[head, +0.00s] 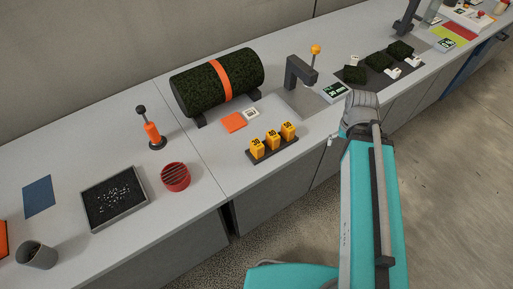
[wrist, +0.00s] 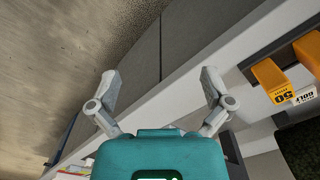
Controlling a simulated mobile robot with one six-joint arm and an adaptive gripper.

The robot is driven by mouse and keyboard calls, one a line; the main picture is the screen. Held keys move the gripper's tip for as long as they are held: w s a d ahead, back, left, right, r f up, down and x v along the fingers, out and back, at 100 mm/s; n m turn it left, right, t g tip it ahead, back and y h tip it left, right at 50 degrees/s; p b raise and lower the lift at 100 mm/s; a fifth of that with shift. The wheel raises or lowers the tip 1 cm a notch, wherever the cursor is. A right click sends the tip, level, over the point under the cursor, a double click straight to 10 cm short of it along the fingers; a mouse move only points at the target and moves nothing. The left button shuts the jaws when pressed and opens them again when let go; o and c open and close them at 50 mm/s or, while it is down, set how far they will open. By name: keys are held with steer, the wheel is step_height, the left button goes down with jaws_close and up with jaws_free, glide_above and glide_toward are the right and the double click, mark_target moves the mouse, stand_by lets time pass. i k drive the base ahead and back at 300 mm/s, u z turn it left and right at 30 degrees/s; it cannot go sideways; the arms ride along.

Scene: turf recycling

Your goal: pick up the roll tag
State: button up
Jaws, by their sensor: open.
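A small white tag with a dark mark (head: 251,113), which looks like the roll tag, lies flat on the bench in front of the turf roll. The dark green turf roll (head: 197,92) has an orange band and rests on dark supports. An orange square (head: 233,122) lies just left of the tag. My gripper (wrist: 159,74) is open and empty in the wrist view, its two fingers wide apart. In the head view my arm stands right of the tag, over the bench's front edge; the fingers are mostly hidden there.
Several yellow blocks stand in a dark holder (head: 284,153) in front of the tag; one block (wrist: 270,79) shows in the wrist view. A dark grey post device (head: 299,73) stands right of the tag. A red cup (head: 175,176) and black tray (head: 135,201) are left.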

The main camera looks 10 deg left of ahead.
mark_target(256, 146)
steer(key=u, duration=0.75)
steer(key=k, duration=0.8)
steer(key=u, duration=0.15)
